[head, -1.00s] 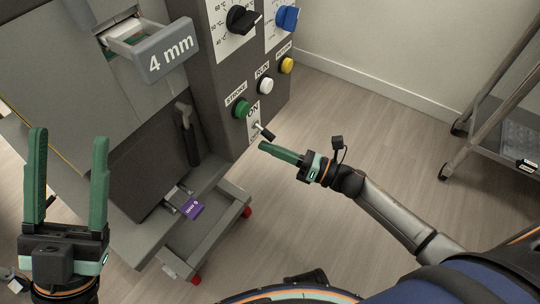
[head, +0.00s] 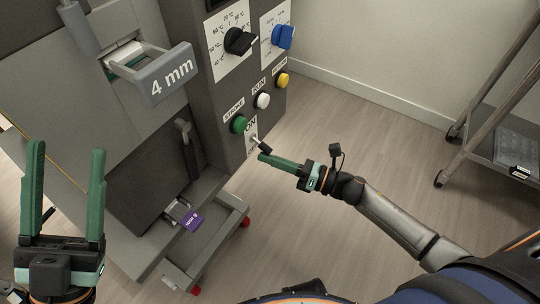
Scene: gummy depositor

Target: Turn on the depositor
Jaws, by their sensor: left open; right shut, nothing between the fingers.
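The depositor (head: 215,120) is a grey machine with a dark control panel. Its ON toggle switch (head: 259,144) is low on the panel, below the green STROKE button (head: 239,124) and white RUN button (head: 262,101). The switch's lever sticks out toward the lower right; its OFF side is not readable. My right gripper (head: 264,157) is shut and empty, its fingertips close beside the lever's dark tip. I cannot tell whether they touch. My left gripper (head: 68,165) is open and empty, upright at the left in front of the machine.
A yellow button (head: 282,80), a black knob (head: 238,41) and a blue knob (head: 283,37) are higher on the panel. A 4 mm drawer (head: 160,80) sticks out at the upper left. A metal cart (head: 500,130) stands at the right. Open floor lies between.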

